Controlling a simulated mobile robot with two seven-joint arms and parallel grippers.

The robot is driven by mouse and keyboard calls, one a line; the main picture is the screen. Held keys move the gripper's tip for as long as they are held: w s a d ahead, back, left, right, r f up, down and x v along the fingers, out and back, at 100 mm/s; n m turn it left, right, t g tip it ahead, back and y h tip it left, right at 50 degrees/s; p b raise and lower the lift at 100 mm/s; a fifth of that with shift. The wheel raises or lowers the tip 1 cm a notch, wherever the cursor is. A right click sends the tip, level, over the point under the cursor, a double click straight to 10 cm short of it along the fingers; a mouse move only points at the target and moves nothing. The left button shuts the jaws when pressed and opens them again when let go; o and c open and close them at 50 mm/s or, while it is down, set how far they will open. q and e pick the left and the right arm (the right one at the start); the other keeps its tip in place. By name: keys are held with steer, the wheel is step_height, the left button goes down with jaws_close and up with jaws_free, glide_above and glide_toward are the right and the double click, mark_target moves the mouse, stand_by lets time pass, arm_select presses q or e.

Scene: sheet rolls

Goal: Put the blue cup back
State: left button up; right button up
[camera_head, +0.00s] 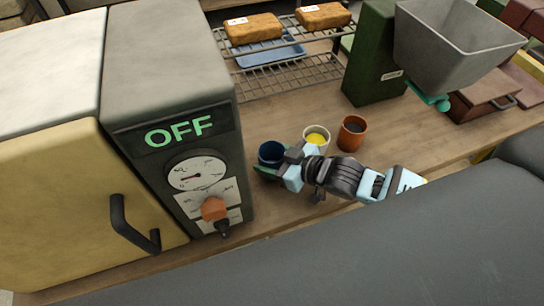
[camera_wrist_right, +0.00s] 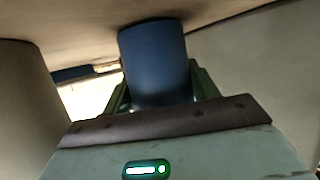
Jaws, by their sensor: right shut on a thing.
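The blue cup (camera_head: 271,153) is upright at the counter beside the grey machine, left of the other cups. My right gripper (camera_head: 278,167) is shut on it, with its arm coming in from the right. In the right wrist view the blue cup (camera_wrist_right: 157,65) sits between the green fingers (camera_wrist_right: 160,92). Whether the cup's base touches the counter is hidden. My left gripper is not seen.
A white cup (camera_head: 317,138) with yellow contents and an orange-brown cup (camera_head: 352,133) stand close to the right. The grey machine (camera_head: 175,70) marked OFF is on the left. A wire rack (camera_head: 290,75) with loaves and a green hopper box (camera_head: 375,60) stand behind.

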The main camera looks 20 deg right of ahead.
steer(key=shift+f, duration=0.15)
steer(key=o, duration=1)
steer(key=shift+s+d+r, duration=0.1)
steer(key=shift+s+r, duration=0.05)
steer(key=shift+r, duration=0.1)
steer(key=v, duration=1.1)
steer(key=shift+s+d+r, duration=0.15)
steer(key=shift+s+r, duration=0.05)
